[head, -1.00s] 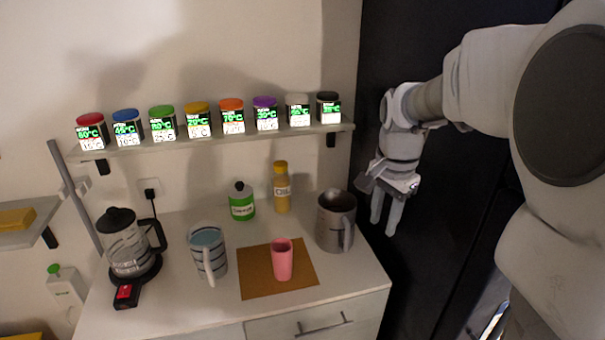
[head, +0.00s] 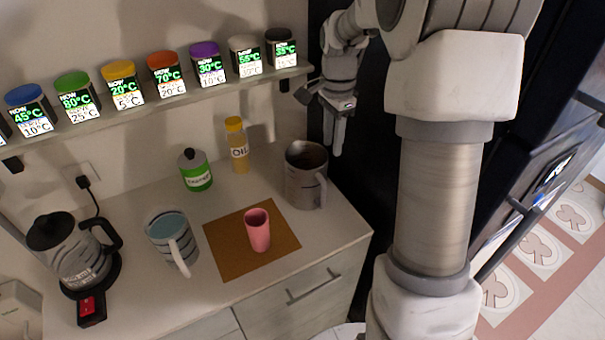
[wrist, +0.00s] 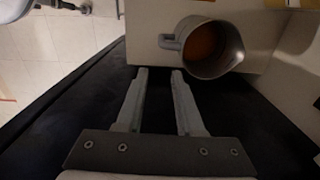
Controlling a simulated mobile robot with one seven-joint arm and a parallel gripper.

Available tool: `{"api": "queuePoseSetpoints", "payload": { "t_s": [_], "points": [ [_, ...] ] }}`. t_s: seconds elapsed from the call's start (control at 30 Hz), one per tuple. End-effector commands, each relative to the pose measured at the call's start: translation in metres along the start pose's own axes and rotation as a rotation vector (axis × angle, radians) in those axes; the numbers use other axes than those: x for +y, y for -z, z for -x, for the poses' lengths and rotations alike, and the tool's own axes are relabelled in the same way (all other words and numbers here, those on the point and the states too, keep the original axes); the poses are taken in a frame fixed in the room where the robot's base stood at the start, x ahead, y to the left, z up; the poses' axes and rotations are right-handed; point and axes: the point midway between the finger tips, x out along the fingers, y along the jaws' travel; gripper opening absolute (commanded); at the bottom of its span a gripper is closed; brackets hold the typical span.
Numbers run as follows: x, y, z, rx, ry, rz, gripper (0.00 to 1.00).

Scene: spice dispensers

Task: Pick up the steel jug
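The steel jug (head: 302,176) is a grey metal jug with a side handle, standing upright at the right end of the counter. In the wrist view the jug (wrist: 230,50) is seen from above, with its handle (wrist: 168,42) pointing left and an orange-brown inside. My gripper (head: 335,135) is to the right of the jug, past the counter's edge, in front of the dark panel. In the wrist view my gripper (wrist: 160,72) has its two fingers apart with nothing between them. The fingertips are just short of the handle, apart from the jug.
A pink cup (head: 258,232) stands on a brown mat (head: 225,250). A blue-grey striped mug (head: 172,240), a kettle (head: 70,250), a green bottle (head: 195,172) and an oil bottle (head: 237,146) share the counter. A shelf (head: 150,104) of spice jars runs above. A dark panel (head: 365,190) borders the right.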

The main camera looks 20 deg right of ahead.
Motion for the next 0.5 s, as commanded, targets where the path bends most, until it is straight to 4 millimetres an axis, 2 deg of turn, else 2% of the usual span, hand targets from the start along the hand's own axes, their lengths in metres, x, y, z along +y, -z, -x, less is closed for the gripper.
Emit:
{"api": "queuePoseSetpoints", "payload": {
  "t_s": [0.17,0.5],
  "points": [
    [0.001,-0.001,-0.027,-0.004,-0.006,-0.002,0.36],
    [0.001,-0.001,-0.099,-0.003,-0.006,0.000,0.36]
  ]
}}
